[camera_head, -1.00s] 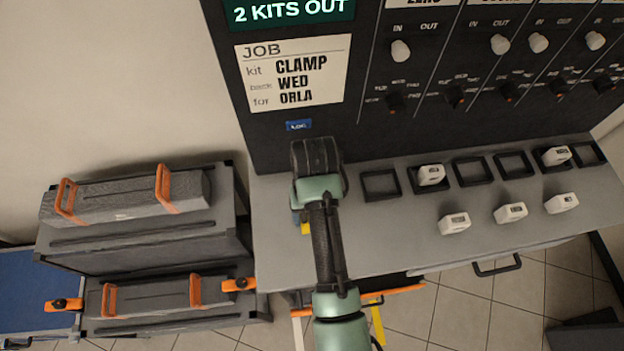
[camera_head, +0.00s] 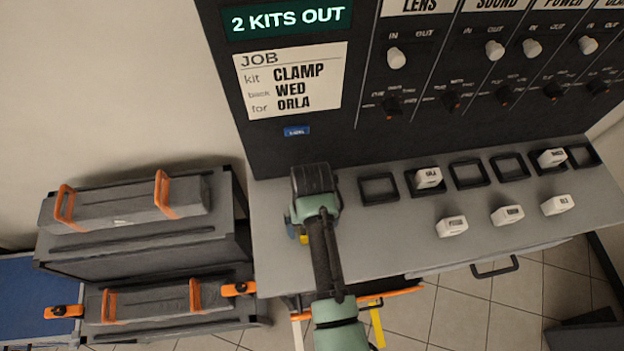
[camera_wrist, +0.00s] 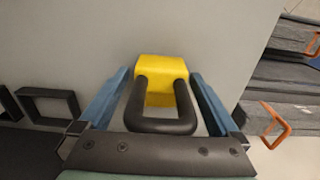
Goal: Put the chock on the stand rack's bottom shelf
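The chock, a yellow block (camera_wrist: 160,70) with a black loop handle (camera_wrist: 162,118), shows against the grey desk top in the wrist view. In the head view only a small yellow bit of it (camera_head: 303,239) shows beside my arm. My gripper (camera_wrist: 160,82) points down at it, its blue fingers apart on either side of the block and handle, with gaps visible. The gripper's fingers are mostly hidden by my wrist in the head view. A grey rack (camera_head: 235,215) with two levels stands left of the desk. Its lower level holds a long grey case (camera_head: 150,301) with orange handles.
The desk (camera_head: 400,240) carries black square frames (camera_head: 378,189) and several white labelled blocks (camera_head: 452,227). A dark panel with knobs rises behind it. Another grey case (camera_head: 120,203) lies on top of the rack. A blue surface (camera_head: 35,295) is at far left.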

